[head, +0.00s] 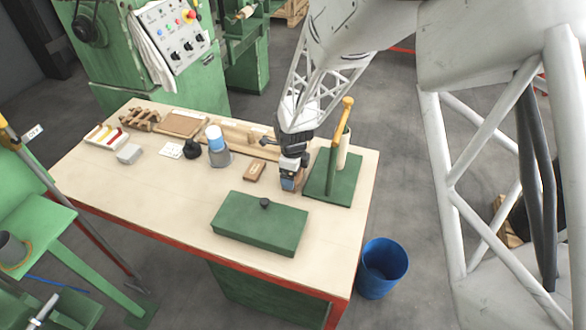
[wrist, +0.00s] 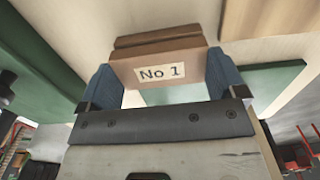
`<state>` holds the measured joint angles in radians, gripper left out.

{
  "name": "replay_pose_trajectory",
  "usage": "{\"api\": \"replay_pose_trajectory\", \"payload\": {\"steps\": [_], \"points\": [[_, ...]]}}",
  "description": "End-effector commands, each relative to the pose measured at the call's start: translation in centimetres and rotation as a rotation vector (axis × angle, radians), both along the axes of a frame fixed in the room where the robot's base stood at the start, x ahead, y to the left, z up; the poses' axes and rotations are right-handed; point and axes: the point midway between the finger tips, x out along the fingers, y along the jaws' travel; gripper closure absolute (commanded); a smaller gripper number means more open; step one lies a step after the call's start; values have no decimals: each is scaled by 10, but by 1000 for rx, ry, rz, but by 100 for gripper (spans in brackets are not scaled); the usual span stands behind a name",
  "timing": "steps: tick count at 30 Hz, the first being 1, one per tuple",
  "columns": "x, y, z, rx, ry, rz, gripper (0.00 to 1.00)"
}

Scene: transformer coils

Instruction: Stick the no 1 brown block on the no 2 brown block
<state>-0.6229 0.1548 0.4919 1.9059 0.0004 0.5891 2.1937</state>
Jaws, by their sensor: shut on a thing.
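My gripper (head: 290,182) is low over the table (head: 170,207), pointing down. In the wrist view its blue fingers are shut on the no 1 brown block (wrist: 160,71), whose white label reads "No 1". One finger is on each side of it. Another brown edge (wrist: 158,36) shows just beyond the label; I cannot tell whether it is part of the same block. In the head view the held block is mostly hidden by the gripper. A small brown block (head: 254,171) with a pale label lies flat on the table, left of my gripper; its label is too small to read.
A green lidded box (head: 260,222) with a black knob stands in front of my gripper. A green base (head: 326,190) with an upright post is close on the right. A grey-blue cup (head: 217,155) and a black item (head: 192,149) stand left. A blue bin (head: 383,267) is on the floor.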

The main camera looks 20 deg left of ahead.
Motion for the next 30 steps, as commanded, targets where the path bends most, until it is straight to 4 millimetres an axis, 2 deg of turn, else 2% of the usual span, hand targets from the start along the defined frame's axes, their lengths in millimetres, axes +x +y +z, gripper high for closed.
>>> {"api": "replay_pose_trajectory", "payload": {"steps": [16,17,18,30], "points": [[0,0,-5,0,0,0,34],[0,0,-5,0,0,0,7],[0,0,-5,0,0,0,1],[0,0,-4,0,0,0,0]]}}
